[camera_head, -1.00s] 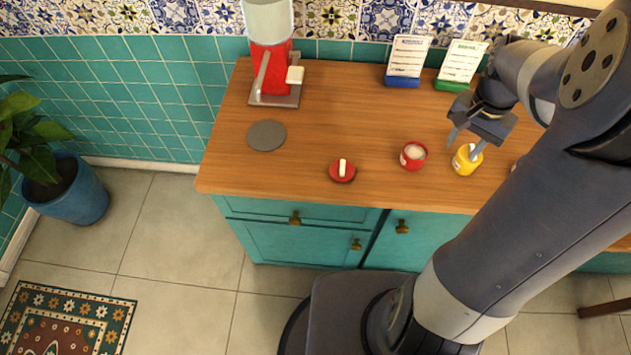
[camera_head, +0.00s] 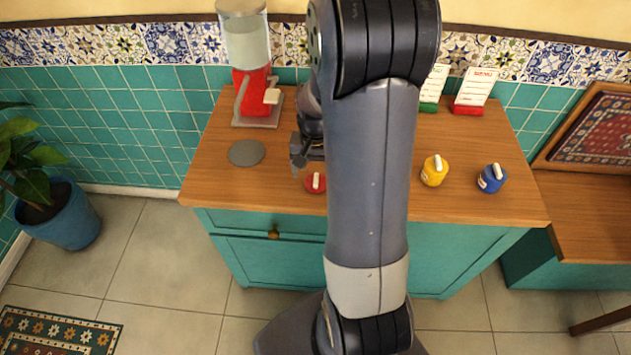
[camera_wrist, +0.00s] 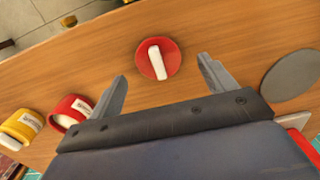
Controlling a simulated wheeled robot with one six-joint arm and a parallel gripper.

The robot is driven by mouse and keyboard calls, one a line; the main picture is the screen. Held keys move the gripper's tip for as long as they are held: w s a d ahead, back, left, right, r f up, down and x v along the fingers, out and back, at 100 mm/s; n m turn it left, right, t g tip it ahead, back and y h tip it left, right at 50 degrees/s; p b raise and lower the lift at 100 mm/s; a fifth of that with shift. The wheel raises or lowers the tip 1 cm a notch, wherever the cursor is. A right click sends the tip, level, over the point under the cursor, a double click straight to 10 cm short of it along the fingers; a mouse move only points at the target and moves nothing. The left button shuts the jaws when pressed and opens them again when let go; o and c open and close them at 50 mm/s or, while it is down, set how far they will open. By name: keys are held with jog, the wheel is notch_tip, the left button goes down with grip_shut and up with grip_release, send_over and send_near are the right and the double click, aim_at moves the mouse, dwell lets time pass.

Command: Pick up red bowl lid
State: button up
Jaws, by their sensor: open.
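The red bowl lid (camera_head: 315,182) lies on the wooden counter near its front edge, partly hidden behind my arm in the head view. In the wrist view the lid (camera_wrist: 158,59) is a red disc with a white bar handle, beyond and roughly between my fingertips. My gripper (camera_wrist: 162,72) is open and empty, with one finger on each side. In the head view my gripper (camera_head: 304,172) is above the counter, close to the lid. The open red bowl (camera_wrist: 73,109) stands left of the gripper in the wrist view and is hidden by my arm in the head view.
A grey disc (camera_head: 246,152) lies left of the lid. A red dispenser (camera_head: 254,95) stands behind it. A yellow jar (camera_head: 434,171) and a blue jar (camera_head: 492,178) stand to the right. Card holders (camera_head: 472,92) stand at the back. The counter (camera_head: 222,187) is clear at front left.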

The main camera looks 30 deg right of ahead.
jog(key=shift+d+f, duration=0.1)
jog(key=shift+f, duration=1.2)
jog(key=shift+c, duration=0.3)
jog(key=c, duration=1)
